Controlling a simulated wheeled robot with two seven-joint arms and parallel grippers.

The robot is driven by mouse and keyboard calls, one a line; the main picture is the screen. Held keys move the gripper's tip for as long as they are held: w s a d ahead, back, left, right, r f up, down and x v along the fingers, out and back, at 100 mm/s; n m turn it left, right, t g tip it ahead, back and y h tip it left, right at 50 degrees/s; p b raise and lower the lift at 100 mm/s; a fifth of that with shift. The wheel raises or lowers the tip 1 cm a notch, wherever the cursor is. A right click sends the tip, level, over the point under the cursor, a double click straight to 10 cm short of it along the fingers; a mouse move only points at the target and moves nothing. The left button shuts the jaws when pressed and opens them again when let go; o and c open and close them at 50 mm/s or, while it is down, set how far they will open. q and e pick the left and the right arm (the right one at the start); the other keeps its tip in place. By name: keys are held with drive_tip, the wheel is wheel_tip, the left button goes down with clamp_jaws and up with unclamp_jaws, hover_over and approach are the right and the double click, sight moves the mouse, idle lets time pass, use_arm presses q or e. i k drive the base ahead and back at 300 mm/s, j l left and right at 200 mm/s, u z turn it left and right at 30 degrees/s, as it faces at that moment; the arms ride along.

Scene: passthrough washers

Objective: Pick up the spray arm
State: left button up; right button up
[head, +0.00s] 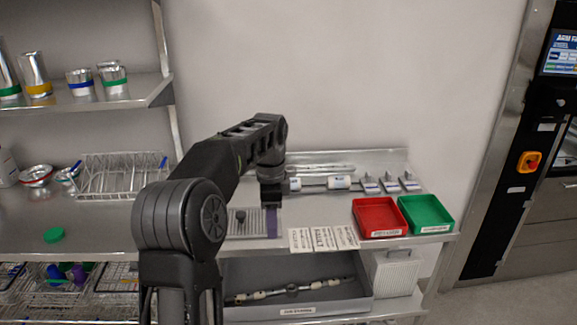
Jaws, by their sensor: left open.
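A long metal bar with a round hub at its middle (292,289), which looks like a spray arm, lies in a grey bin (300,311) on the lower shelf. A metal tube with white bands (314,184) lies on the steel counter above; I cannot tell if it is also a spray arm. My left gripper (271,203) is open and points down over the counter, by the tube's left end. It appears apart from the bar, above and behind the bin. The fingertips are small and dark. My right gripper is not in view.
A red tray (379,217) and a green tray (425,214) stand at the counter's right. Paper labels (323,238) lie at its front edge. A wire rack (118,176) stands left. A white box (392,272) is right of the bin.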

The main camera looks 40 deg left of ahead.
sight(292, 171)
drive_tip(key=i+j, duration=0.95)
drive_tip(key=j, duration=0.25)
